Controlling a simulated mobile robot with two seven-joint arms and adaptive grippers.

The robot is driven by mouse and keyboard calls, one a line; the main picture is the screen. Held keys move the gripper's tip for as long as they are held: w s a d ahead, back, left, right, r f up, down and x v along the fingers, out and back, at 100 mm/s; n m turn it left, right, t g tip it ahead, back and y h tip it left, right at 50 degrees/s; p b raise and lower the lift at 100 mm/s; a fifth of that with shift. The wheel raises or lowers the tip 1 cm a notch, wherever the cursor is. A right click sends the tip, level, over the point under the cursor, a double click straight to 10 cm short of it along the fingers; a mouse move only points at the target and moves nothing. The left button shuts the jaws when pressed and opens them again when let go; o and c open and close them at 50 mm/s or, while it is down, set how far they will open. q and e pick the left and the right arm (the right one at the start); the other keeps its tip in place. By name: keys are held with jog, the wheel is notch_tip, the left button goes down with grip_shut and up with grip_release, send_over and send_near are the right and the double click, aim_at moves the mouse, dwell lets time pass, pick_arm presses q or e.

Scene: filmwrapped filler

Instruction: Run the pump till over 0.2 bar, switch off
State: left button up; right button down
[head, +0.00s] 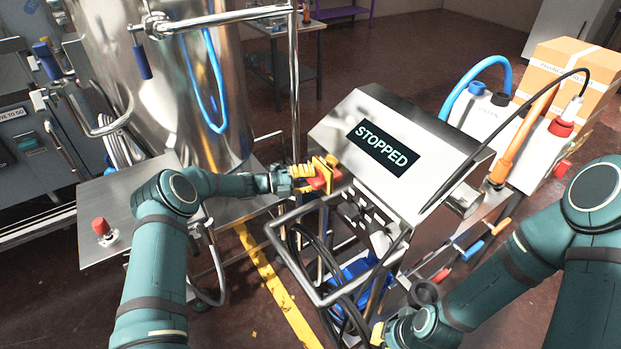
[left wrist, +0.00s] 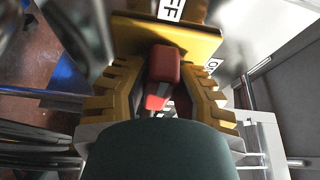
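A steel control box with a dark display (head: 383,149) reading "STOPPED" stands on a trolley in the middle of the head view. A red switch handle (head: 324,178) on a yellow plate is at its left side. The red handle (left wrist: 164,72) also shows in the left wrist view, with a label ending "FF" above and a partly hidden label at right. My left gripper (head: 306,175) is at the switch, its yellow fingers (left wrist: 163,82) apart on both sides of the handle. My right gripper (head: 378,333) is low at the bottom, mostly hidden by its arm. No pressure reading is legible.
A large steel tank (head: 175,85) stands behind my left arm. A steel table with a red button (head: 101,226) is at left. White containers (head: 541,150) with blue and orange hoses and a cardboard box (head: 568,75) are at right. Black hose loops (head: 340,306) hang below the trolley.

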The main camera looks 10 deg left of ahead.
pick_arm(q)
jog(key=o, duration=0.4)
jog(key=shift+d, duration=0.15)
jog(key=shift+r, duration=0.1)
